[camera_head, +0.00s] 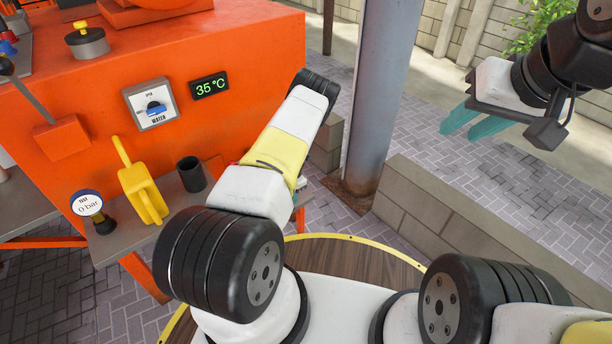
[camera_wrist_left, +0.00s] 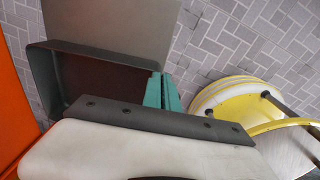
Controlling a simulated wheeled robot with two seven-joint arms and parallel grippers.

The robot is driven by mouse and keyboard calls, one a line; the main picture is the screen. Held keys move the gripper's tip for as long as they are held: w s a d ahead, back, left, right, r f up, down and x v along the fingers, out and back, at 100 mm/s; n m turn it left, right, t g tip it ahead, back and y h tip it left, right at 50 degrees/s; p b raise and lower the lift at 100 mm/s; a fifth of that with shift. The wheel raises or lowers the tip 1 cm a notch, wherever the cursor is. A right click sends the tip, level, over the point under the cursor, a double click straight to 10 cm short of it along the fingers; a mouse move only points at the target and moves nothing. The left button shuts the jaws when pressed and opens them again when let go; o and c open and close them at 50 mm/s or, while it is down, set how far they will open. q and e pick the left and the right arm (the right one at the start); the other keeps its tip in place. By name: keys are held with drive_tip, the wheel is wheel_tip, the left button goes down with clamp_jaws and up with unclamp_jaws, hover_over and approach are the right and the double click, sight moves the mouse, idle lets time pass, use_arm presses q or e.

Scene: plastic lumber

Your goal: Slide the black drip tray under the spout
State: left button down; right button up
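The black drip tray (camera_wrist_left: 105,78) is a shallow dark box with raised walls in the left wrist view, beside the orange machine. The teal fingers of my left gripper (camera_wrist_left: 163,92) are close together at the tray's right wall and look shut on it. The gripper body hides the tray's near side. In the head view my left forearm hides the tray and most of that gripper. My right gripper (camera_head: 461,124) is empty in the air at the upper right, its two teal fingers apart. I cannot make out the spout in either view.
A grey post (camera_head: 385,90) and low block wall (camera_head: 450,215) stand to the right. Paved floor shows between.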

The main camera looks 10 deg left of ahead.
use_arm(q)
drive_tip(key=shift+w+a, duration=0.2)
drive_tip(key=shift+a, duration=0.05)
drive_tip(key=shift+f, duration=0.2)
idle(0.4)
drive_tip(key=c, duration=1.2)
unclamp_jaws()
drive_tip(key=shift+r, duration=0.1)
drive_tip(key=shift+r, duration=3.4)
